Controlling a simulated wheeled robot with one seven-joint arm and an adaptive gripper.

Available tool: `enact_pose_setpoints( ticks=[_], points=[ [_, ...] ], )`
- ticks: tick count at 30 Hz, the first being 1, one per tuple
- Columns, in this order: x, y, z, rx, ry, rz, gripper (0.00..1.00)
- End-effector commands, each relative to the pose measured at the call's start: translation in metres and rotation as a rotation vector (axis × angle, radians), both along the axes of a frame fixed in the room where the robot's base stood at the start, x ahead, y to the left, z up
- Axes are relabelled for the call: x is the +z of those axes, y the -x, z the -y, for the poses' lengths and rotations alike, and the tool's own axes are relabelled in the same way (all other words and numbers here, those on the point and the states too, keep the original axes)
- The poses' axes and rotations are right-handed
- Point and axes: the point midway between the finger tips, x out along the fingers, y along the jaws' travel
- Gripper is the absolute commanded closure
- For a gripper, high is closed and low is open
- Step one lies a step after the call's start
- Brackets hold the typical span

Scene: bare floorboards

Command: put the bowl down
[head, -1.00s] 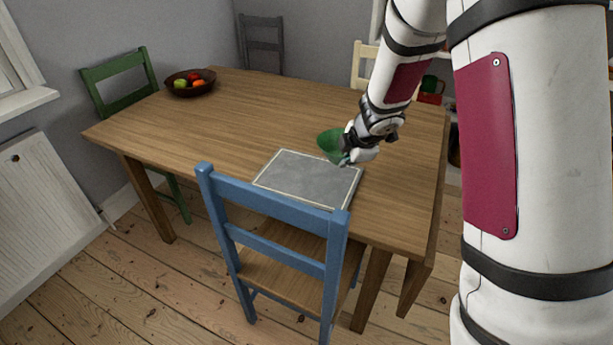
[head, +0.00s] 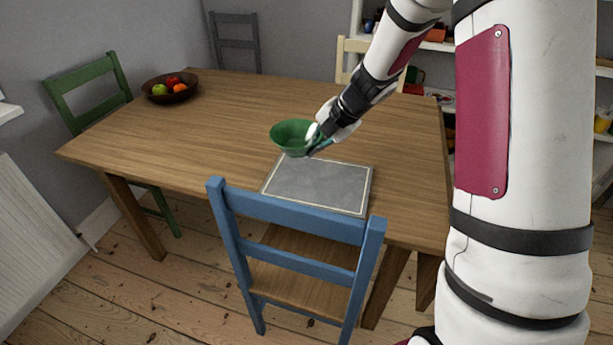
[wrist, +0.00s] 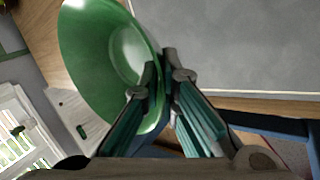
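The green bowl (head: 293,137) is upright or slightly tilted in the head view, over the table behind the grey placemat's far left edge. My gripper (head: 318,140) is at the bowl's right side, shut on its rim. In the wrist view the bowl (wrist: 108,55) fills the upper left, and my gripper's fingers (wrist: 157,85) pinch its near wall. The grey placemat (head: 318,187) lies at the table's near edge; it also shows in the wrist view (wrist: 240,45). I cannot tell exactly how high the bowl is above the table.
The wooden table (head: 220,110) is mostly clear. A brown fruit bowl (head: 170,92) stands at its far left. A blue chair (head: 295,215) stands against the near edge, its backrest close to the placemat. Green (head: 92,92), grey and cream chairs stand around it.

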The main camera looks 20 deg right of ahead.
Motion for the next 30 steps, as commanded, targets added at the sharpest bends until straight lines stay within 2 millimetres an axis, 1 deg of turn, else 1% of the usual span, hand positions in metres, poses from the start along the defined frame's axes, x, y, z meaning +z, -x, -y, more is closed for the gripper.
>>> enact_pose_setpoints(
  ticks=[1, 6, 9, 14, 20, 22, 30],
  points=[
    [-0.013, 0.000, 0.001, -0.003, -0.001, -0.004, 1.00],
    [-0.043, 0.000, 0.000, -0.002, -0.002, -0.004, 1.00],
    [-0.053, 0.000, 0.001, -0.003, -0.001, -0.002, 1.00],
    [-0.062, 0.000, 0.001, -0.003, -0.002, -0.001, 1.00],
    [-0.090, 0.000, 0.000, -0.005, -0.003, -0.003, 1.00],
    [-0.094, 0.000, 0.001, -0.003, 0.000, -0.001, 1.00],
    [-0.093, 0.000, 0.000, -0.002, 0.000, -0.001, 1.00]
  ],
)
